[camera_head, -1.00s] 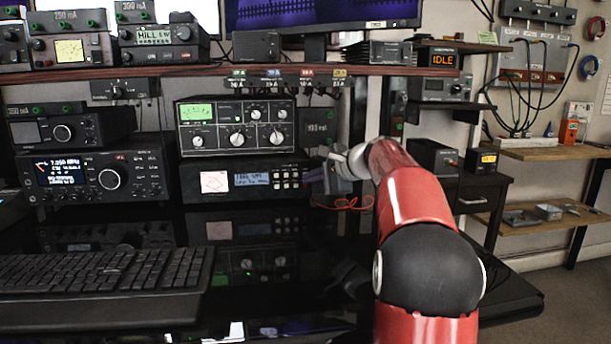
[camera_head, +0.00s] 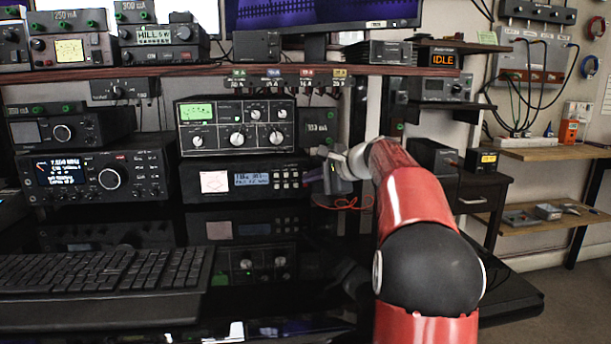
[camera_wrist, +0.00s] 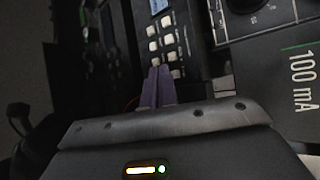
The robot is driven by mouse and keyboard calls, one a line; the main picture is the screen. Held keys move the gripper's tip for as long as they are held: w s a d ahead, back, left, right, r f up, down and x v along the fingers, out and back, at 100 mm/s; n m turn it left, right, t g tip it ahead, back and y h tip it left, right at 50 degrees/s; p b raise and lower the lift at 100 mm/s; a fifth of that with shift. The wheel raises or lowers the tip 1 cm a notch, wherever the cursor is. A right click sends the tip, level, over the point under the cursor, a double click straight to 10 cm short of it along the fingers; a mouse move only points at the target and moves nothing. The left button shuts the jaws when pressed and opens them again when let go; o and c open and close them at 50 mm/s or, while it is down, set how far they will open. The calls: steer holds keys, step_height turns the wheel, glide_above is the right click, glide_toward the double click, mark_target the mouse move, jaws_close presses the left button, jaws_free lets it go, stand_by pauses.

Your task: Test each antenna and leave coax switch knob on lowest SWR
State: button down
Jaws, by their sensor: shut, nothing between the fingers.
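My gripper (camera_head: 311,174) is shut and empty at the right end of the lower black unit (camera_head: 188,189), which has a blue text display (camera_head: 251,179) and small buttons. In the wrist view my purple fingertips (camera_wrist: 159,72) are together, close to that unit's pale buttons (camera_wrist: 160,45); contact cannot be told. Above it sits a tuner (camera_head: 236,126) with a green meter and several knobs. A small dark box with a knob (camera_head: 118,91) hangs under the shelf at the left; I cannot tell whether it is the coax switch. The display text is too small to read surely.
A transceiver (camera_head: 97,176) stands left, with a keyboard (camera_head: 95,285) in front. A dark box marked 100 mA (camera_wrist: 303,78) is close beside my gripper. A loose red wire (camera_head: 342,204) hangs below it. An IDLE display (camera_head: 443,59) glows at the right.

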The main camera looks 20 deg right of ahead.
steer(key=shift+w, duration=0.1)
stand_by(0.3)
steer(key=shift+w+d+p, duration=0.1)
steer(key=shift+w+p, duration=0.25)
steer(key=shift+p, duration=0.05)
steer(key=shift+w+d+p, duration=0.1)
steer(key=shift+w+p, duration=0.2)
steer(key=shift+p, duration=0.1)
stand_by(0.4)
stand_by(0.3)
steer(key=shift+s+a+b, duration=0.2)
steer(key=shift+s+b, duration=0.35)
steer(key=shift+s, duration=0.2)
steer(key=shift+s+a+f+b, duration=0.1)
steer(key=shift+s+a+b, duration=0.1)
steer(key=shift+s+b, duration=0.35)
steer(key=shift+s+a+f+b, duration=0.15)
steer(key=shift+s+b, duration=0.25)
steer(key=shift+s, duration=0.2)
steer(key=shift+s+a+r+b, duration=0.2)
steer(key=shift+s+b, duration=0.1)
steer(key=shift+s, duration=0.35)
steer(key=shift+s+a+r+b, duration=0.15)
steer(key=shift+s+b, duration=0.15)
steer(key=shift+s, duration=0.3)
steer(key=c, duration=2.1)
jaws_free()
steer(key=shift+f, duration=0.1)
steer(key=shift+c, duration=0.2)
